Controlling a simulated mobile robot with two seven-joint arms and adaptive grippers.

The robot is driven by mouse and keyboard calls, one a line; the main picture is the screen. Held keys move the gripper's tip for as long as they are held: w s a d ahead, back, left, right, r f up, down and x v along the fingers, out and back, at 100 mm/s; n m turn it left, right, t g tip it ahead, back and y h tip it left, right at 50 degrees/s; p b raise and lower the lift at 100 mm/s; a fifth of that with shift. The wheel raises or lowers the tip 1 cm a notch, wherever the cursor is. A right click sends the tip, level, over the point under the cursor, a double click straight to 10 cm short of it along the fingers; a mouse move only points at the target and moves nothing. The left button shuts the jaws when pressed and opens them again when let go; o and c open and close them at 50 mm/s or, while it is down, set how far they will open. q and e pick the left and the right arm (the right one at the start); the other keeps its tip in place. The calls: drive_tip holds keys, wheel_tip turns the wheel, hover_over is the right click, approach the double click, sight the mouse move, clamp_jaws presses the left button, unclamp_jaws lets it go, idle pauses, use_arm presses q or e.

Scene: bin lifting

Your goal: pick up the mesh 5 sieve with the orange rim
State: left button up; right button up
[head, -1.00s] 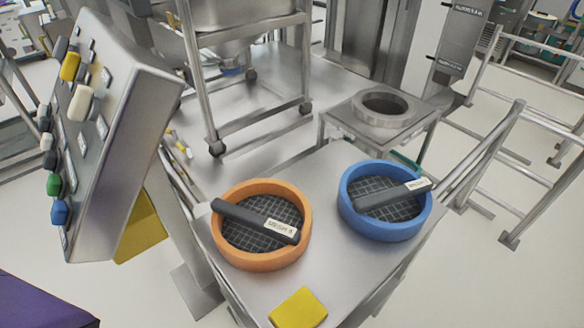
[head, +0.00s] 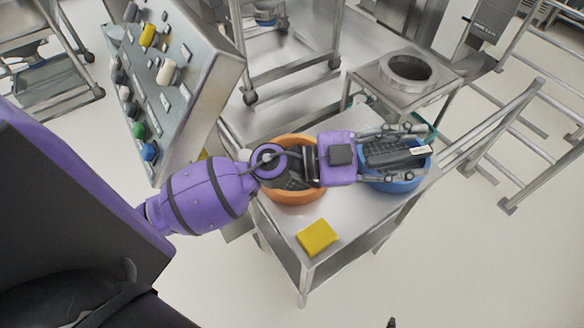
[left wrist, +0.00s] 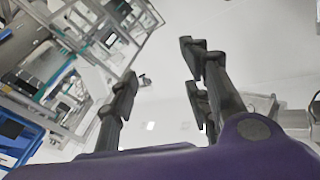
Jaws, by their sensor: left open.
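The orange-rimmed sieve (head: 297,197) sits on the metal cart's top in the head view, largely covered by my left wrist. Part of its dark handle and mesh shows beneath the arm. The blue-rimmed sieve (head: 392,187) stands to its right, with a dark labelled bar across it. My left gripper (head: 424,151) is open, its fingers reaching past the orange sieve and over the blue one in the picture. The height gap is unclear. The left wrist view shows its fingers (left wrist: 160,80) apart and empty, with no sieve between them. My right gripper is out of view.
A yellow block (head: 318,237) lies near the cart top's front edge (head: 285,235). A control panel with coloured buttons (head: 175,85) stands left of the cart. A metal stand with a round opening (head: 408,68) is behind it, and railings (head: 500,125) are at the right.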

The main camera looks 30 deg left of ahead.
use_arm(q)
wheel_tip(320, 180, down, 12)
drive_tip(key=s+a+m+g+y, duration=0.2)
drive_tip(key=a+m+g+y, duration=0.1)
drive_tip(key=m+g+y, duration=0.4)
drive_tip(key=w+a+f+n+y, duration=0.1)
drive_tip(key=a+n+y, duration=0.1)
drive_tip(key=a, duration=0.5)
drive_tip(key=w+a+f+n+g+y, duration=0.1)
drive_tip(key=w+a+f+y, duration=0.1)
drive_tip(key=a+y, duration=0.2)
drive_tip(key=w+a+f+n+g+y, duration=0.1)
drive_tip(key=a+y, duration=0.3)
drive_tip(key=a, duration=0.7)
drive_tip(key=shift+w+f+n, duration=0.15)
drive_tip(key=shift+w+n, duration=0.5)
drive_tip(key=shift+n, duration=0.15)
drive_tip(key=shift+a+f, duration=0.15)
drive_tip(key=shift+f, duration=0.2)
wheel_tip(320, 180, down, 7)
drive_tip(key=shift+w+r, duration=0.1)
clamp_jaws()
drive_tip(key=shift+r, duration=0.1)
